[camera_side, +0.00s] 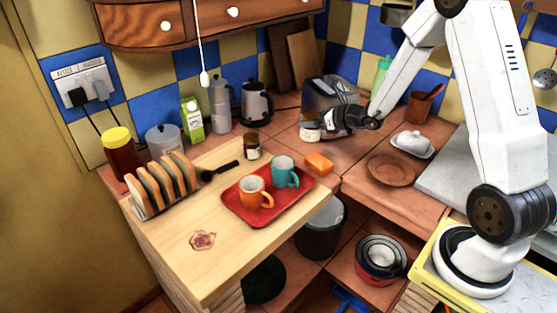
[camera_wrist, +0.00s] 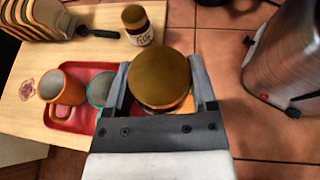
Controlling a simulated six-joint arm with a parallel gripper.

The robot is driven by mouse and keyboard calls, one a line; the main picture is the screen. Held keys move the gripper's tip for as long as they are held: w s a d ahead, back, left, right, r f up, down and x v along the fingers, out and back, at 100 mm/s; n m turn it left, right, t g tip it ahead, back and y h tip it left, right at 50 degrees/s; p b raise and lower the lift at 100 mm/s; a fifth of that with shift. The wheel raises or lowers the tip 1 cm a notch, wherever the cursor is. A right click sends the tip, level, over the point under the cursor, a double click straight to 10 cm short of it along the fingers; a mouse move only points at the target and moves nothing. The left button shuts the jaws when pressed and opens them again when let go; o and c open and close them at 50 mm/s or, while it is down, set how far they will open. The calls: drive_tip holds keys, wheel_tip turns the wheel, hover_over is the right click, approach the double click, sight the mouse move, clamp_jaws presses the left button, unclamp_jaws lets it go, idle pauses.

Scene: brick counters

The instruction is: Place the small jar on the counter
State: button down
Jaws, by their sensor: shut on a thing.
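A small jar (camera_side: 310,130) with a brownish-gold lid and a pale label is between the fingers of my gripper (camera_side: 326,122). In the wrist view, the round lid of the small jar (camera_wrist: 160,82) fills the space between the two grey fingers of my gripper (camera_wrist: 161,75), which are shut on its sides. The jar is upright, over the tiled counter (camera_side: 290,127) in front of the toaster. I cannot tell whether its base touches the tiles. The lid hides most of its body in the wrist view.
A second, dark-lidded jar (camera_side: 252,147) stands on the wooden board (camera_side: 262,228). A red tray (camera_side: 241,212) holds an orange mug and a teal mug. The metal toaster (camera_side: 331,92) is close behind my gripper. An orange block (camera_side: 319,163) lies in front.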

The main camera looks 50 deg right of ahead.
drive_tip(key=w+d+f, duration=0.2)
drive_tip(key=w+f, duration=0.6)
drive_tip(key=w, duration=0.2)
drive_tip(key=shift+w+d, duration=0.2)
drive_tip(key=shift+d, duration=0.1)
drive_tip(key=shift+w+f, duration=0.3)
drive_tip(key=shift+f, duration=0.1)
drive_tip(key=shift+d+f, duration=0.1)
drive_tip(key=shift+f, duration=1.35)
drive_tip(key=shift+f, duration=0.1)
unclamp_jaws()
drive_tip(key=shift+f, duration=0.1)
drive_tip(key=shift+s+r, duration=0.15)
drive_tip(key=shift+r, duration=0.05)
